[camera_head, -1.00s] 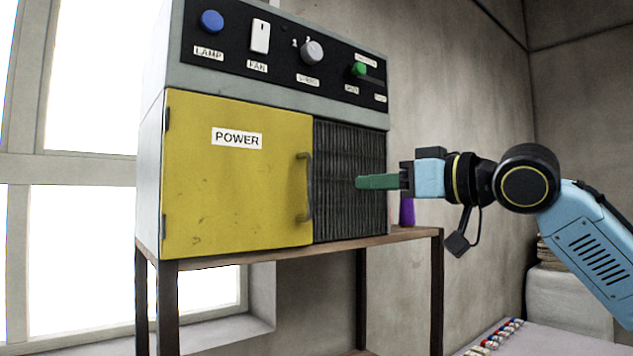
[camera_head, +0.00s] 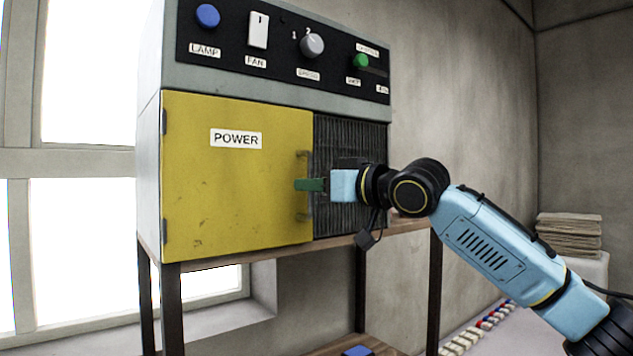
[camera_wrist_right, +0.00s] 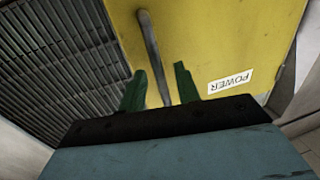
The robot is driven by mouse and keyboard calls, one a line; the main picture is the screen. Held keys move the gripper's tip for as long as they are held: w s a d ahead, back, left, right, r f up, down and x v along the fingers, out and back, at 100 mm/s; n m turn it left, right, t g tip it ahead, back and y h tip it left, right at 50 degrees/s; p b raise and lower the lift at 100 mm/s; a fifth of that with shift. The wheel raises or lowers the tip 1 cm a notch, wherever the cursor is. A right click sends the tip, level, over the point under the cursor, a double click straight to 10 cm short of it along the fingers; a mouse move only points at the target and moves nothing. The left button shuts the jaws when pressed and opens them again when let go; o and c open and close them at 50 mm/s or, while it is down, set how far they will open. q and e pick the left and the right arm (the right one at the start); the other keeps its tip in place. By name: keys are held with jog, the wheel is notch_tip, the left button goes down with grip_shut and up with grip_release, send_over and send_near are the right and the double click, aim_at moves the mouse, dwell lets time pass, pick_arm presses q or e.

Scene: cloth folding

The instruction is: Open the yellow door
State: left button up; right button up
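The yellow door (camera_head: 235,180) with its POWER label is shut on the front of the grey cabinet. Its hinges are on the left edge. Its vertical bar handle (camera_head: 302,158) is near the right edge, its middle hidden behind my right gripper (camera_head: 300,185). In the right wrist view the yellow door (camera_wrist_right: 225,40) fills the upper right, and the handle (camera_wrist_right: 153,55) runs down between the two green fingers of my right gripper (camera_wrist_right: 158,85). The fingers are apart, one on each side of the handle, with gaps visible. My left gripper is not in view.
A dark ribbed grille (camera_head: 350,140) is right of the door. Above is a control panel (camera_head: 280,45) with a blue button, switches and a knob. The cabinet stands on a wooden table (camera_head: 400,228). A window is at left, and stacked brown items (camera_head: 568,235) are at right.

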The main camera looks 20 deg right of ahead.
jog(key=shift+c, duration=0.2)
grip_shut()
jog(key=shift+s, duration=0.15)
